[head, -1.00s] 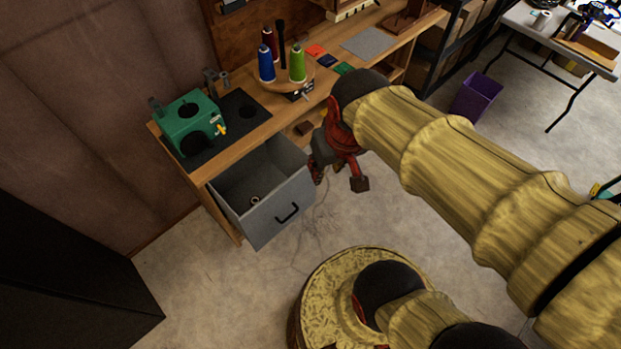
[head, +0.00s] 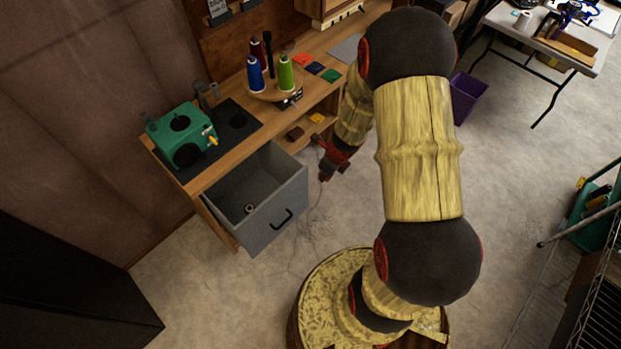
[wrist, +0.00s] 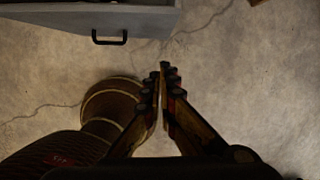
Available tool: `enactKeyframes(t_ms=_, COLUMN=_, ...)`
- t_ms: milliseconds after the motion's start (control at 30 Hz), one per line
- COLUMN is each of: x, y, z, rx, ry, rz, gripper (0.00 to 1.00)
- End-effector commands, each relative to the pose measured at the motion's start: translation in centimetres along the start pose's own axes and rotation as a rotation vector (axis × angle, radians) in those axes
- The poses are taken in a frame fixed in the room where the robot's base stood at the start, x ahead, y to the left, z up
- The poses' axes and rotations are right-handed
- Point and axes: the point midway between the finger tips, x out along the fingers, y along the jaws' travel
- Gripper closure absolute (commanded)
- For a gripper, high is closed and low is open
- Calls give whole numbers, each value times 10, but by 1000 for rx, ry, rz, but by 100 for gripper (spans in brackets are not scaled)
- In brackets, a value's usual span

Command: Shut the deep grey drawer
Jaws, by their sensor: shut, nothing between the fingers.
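The deep grey drawer (head: 262,222) stands pulled out from under the left end of the wooden workbench. It has a black handle (head: 282,219) on its front, and a small ring-shaped item (head: 249,208) lies inside. In the wrist view the drawer front (wrist: 150,20) and its handle (wrist: 110,38) show at the top left. My gripper (head: 326,177) is to the right of the drawer in the head view, apart from it. In the wrist view my gripper's fingertips (wrist: 164,68) are together with nothing between them, over the floor and below the drawer front.
A green machine (head: 182,134) sits on the workbench above the drawer. Thread spools (head: 286,73) stand on a round wooden board. Open shelving lies under the bench right of the drawer. A dark cabinet (head: 70,270) fills the lower left. The floor before the drawer is clear.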

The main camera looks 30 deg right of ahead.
Motion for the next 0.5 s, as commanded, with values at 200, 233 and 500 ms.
enactKeyframes(t_ms=200, x=4, y=-3, z=0, rx=107, ry=0, rz=-14, gripper=100)
enactKeyframes(t_ms=233, x=7, y=-3, z=0, rx=108, ry=0, rz=-13, gripper=100)
enactKeyframes(t_ms=500, x=53, y=-3, z=-1, rx=105, ry=1, rz=-12, gripper=100)
